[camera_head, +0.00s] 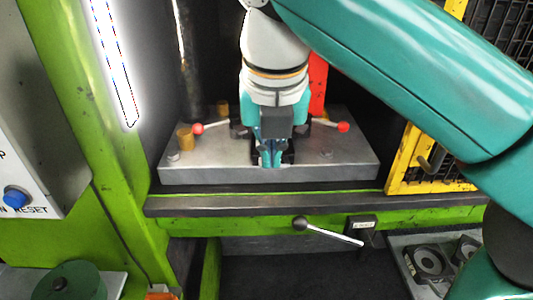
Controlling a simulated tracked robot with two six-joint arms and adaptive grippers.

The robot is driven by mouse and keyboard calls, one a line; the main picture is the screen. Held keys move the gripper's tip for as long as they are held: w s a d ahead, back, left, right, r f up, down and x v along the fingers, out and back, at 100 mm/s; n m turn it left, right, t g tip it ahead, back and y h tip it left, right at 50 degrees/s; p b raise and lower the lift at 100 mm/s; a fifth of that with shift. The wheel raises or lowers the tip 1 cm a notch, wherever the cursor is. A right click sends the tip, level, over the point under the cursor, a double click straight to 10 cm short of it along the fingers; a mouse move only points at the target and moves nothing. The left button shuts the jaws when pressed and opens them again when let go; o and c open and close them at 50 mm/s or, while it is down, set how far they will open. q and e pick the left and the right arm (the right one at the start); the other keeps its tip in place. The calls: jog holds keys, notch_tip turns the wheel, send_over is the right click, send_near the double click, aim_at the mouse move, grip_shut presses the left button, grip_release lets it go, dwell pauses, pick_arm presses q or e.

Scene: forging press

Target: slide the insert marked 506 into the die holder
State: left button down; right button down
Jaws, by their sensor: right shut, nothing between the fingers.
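My right gripper (271,160) is shut with nothing between its fingers. It points down at the middle of the grey press plate (220,172), near the front edge. Dark parts, which may be the die holder (289,151), show just behind and beside the fingers; the gripper and wrist hide most of them. Two dark grey blocks with round recesses, one on the left (428,262) and one on the right (465,250), lie on a tray at the lower right. No marking 506 is readable on anything. My left gripper is out of view.
Levers with red knobs, left (198,128) and right (343,127), flank the gripper. A brass post (185,138) stands at the plate's left. A black-knobbed lever (330,233) juts below the front ledge (300,204). A yellow mesh guard (402,165) stands right.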

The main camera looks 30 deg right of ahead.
jog(key=w+d+f, duration=0.4)
jog(key=w+f, duration=0.1)
jog(key=f, duration=0.4)
jog(key=shift+b, duration=0.35)
jog(key=shift+a, duration=0.1)
